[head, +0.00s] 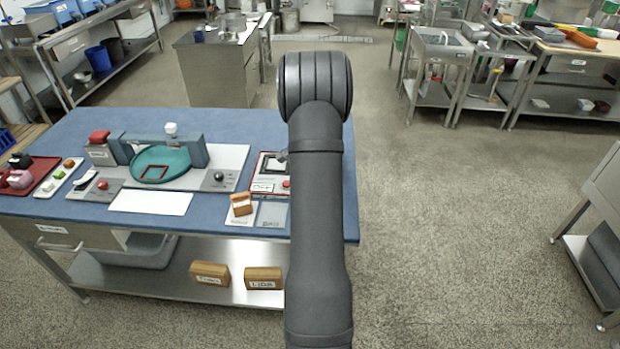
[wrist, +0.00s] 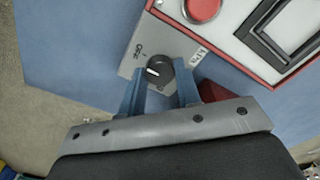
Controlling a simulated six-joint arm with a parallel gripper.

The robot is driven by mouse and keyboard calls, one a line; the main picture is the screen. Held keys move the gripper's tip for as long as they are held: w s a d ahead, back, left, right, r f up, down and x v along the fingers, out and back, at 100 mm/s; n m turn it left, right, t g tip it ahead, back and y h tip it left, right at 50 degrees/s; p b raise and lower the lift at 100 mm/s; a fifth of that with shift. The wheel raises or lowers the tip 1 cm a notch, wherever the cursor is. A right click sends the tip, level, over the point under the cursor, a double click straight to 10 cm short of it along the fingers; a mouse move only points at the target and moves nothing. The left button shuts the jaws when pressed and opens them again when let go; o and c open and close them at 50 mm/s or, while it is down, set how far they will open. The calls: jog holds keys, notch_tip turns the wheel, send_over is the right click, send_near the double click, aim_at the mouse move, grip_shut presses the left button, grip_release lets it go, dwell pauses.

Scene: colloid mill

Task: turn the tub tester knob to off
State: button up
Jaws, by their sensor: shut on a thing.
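The knob (wrist: 158,70) is round and black with a white pointer mark. The pointer mark lies toward the left in the wrist view. My gripper (wrist: 160,82) has its two blue fingers on either side of the knob and is shut on it. Beside the plate is the red-edged white tester panel (wrist: 225,22) with a red button (wrist: 203,8). In the head view the tester panel (head: 267,172) is partly behind my arm, and the knob and gripper are hidden.
The blue bench top (head: 230,121) also holds a grey machine with a teal disc (head: 165,162), a blank white sheet (head: 150,202), and a wooden block (head: 241,204). A red object (wrist: 214,91) lies close to the right finger. Open floor lies right of the bench.

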jog(key=o, duration=1)
jog(key=shift+c, duration=0.2)
notch_tip(320, 180, up, 18)
jog(key=shift+f, duration=0.25)
notch_tip(320, 180, down, 18)
jog(key=shift+r, duration=0.2)
jog(key=shift+r, duration=0.1)
